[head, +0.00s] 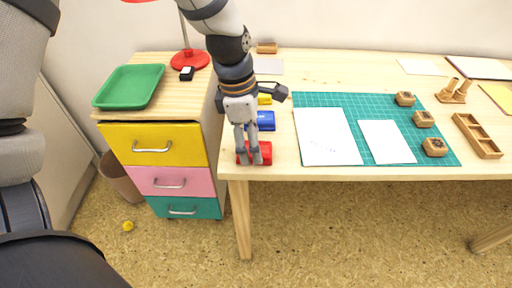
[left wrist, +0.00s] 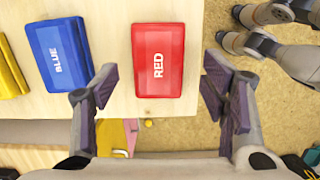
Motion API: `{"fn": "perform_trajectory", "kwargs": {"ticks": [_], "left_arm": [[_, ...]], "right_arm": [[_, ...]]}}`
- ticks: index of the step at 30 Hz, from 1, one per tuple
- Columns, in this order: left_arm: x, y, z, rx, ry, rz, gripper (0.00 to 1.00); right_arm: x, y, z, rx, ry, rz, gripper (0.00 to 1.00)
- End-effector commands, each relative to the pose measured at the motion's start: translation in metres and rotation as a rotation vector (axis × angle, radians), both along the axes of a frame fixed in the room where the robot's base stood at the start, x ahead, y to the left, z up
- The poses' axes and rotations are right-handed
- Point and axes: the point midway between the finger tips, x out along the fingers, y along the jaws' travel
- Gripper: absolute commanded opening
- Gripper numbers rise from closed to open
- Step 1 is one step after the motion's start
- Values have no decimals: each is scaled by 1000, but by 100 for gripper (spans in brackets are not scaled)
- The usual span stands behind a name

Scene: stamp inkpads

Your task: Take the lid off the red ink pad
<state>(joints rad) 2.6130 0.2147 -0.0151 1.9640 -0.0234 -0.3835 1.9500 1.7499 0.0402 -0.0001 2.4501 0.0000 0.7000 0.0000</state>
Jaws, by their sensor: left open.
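The red ink pad (head: 265,148) lies near the table's front left edge. In the left wrist view its closed red lid (left wrist: 158,60) shows the word RED. My left gripper (head: 252,160) hangs over it, pointing down. In the left wrist view my left gripper (left wrist: 163,90) is open, with one finger on each side of the red pad and visible gaps between. Nothing is held. My right gripper is not in view.
A blue ink pad (left wrist: 58,53) lies beside the red one, and a yellow pad (left wrist: 10,75) lies beyond it. A green mat (head: 385,105) with paper sheets and wooden stamps is to the right. A drawer cabinet (head: 150,150) with a green tray (head: 130,87) stands left.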

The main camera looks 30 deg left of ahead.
Motion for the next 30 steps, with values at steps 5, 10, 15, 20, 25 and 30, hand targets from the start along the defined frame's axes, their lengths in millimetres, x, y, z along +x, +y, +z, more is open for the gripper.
{"fn": "perform_trajectory", "kwargs": {"ticks": [5,10,15,20,25,30], "left_arm": [[2,-2,-15,0,1,0,67],[2,-2,-14,0,-2,-1,62],[2,-2,-14,0,-2,-1,28],[2,-2,-14,0,-1,-1,28],[2,-2,-13,0,-1,-1,28],[-2,0,-3,0,-7,0,28]], "right_arm": [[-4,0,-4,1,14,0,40],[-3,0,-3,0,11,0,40],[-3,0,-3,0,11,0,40],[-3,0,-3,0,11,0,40],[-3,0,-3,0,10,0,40],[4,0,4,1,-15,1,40]]}}
